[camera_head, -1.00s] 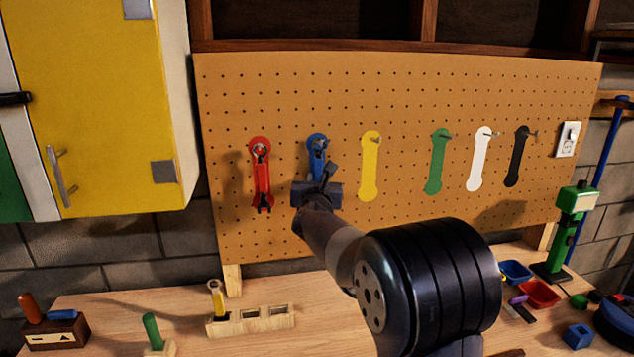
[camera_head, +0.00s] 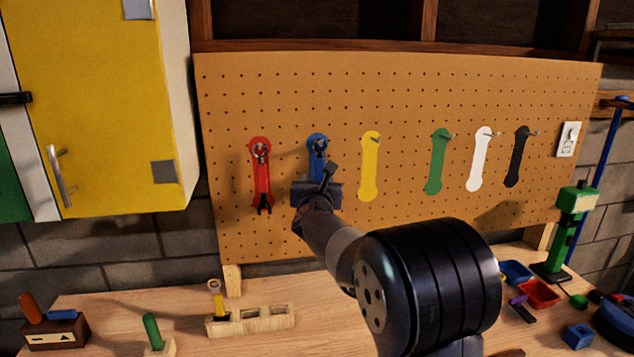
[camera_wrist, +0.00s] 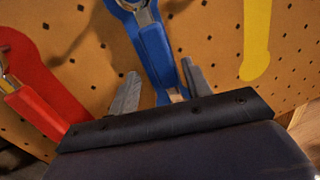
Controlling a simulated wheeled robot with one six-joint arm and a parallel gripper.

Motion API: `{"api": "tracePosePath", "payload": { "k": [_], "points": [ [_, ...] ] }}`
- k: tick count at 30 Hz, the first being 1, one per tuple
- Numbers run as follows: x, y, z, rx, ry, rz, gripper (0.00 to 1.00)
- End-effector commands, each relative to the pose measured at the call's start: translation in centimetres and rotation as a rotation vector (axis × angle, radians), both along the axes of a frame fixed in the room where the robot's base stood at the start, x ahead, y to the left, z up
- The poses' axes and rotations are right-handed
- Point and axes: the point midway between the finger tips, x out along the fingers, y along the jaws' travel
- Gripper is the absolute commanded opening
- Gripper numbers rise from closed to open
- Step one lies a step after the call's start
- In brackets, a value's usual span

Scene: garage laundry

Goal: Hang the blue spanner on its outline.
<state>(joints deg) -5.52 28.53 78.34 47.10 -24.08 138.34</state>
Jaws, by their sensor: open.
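The blue spanner (camera_head: 318,148) hangs upright on the pegboard, its metal ring at the hook at the top of the blue outline (camera_head: 312,138). In the wrist view the spanner's blue handle (camera_wrist: 156,48) runs down in front of the blue outline. My gripper (camera_head: 319,181) is just in front of the lower part of the spanner and hides it in the head view. In the wrist view my gripper (camera_wrist: 160,88) is open, with one finger on each side of the handle and visible gaps between.
A red spanner (camera_head: 262,180) hangs close on the left. The yellow outline (camera_head: 370,165) on the right is empty, as are the green (camera_head: 437,165), white (camera_head: 480,160) and black (camera_head: 517,160) ones. A yellow spanner (camera_head: 217,300) stands in a wooden block (camera_head: 262,322) on the bench.

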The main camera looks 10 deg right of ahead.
Motion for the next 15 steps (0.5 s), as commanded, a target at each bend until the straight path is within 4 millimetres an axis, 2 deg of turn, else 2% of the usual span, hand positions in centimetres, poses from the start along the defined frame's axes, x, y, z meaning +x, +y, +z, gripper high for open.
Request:
{"api": "tracePosePath", "payload": {
  "k": [8, 15],
  "points": [
    [-0.5, 0.1, 0.0, 0.001, -0.001, 0.001, 0.47],
    [-3.7, 0.8, -0.2, 0.001, -0.002, 0.001, 0.47]
  ]
}}
